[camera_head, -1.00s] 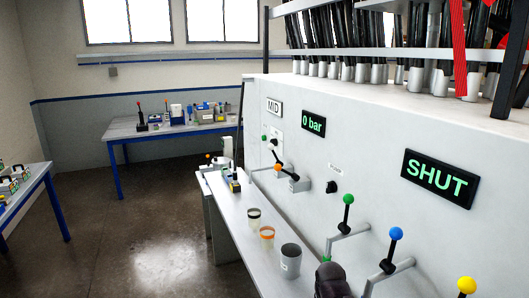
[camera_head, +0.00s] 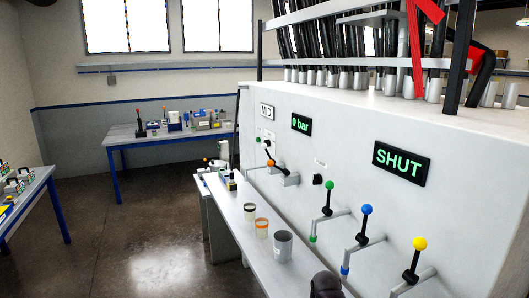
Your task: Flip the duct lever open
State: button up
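Several ball-topped levers stand along the white machine front (camera_head: 345,150). No readable label names one as the duct lever. The green-knobbed lever (camera_head: 328,199), blue-knobbed lever (camera_head: 363,224) and yellow-knobbed lever (camera_head: 413,262) sit on grey pipes, their black handles pointing up. A green-lit SHUT display (camera_head: 401,163) hangs above the levers at right. My gripper's fingers are not visible. A dark rounded shape (camera_head: 326,286) at the bottom edge may be part of my arm.
A narrow bench (camera_head: 231,229) along the machine holds several cups, including a grey cup (camera_head: 279,246). A blue-legged table (camera_head: 170,137) stands at the back and another (camera_head: 40,190) at left. The floor (camera_head: 145,240) between them is clear.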

aim_at(263, 145)
jog(key=k, duration=0.85)
jog(key=u, duration=0.5)
jog(key=i, duration=1.8)
jog(key=z, duration=0.5)
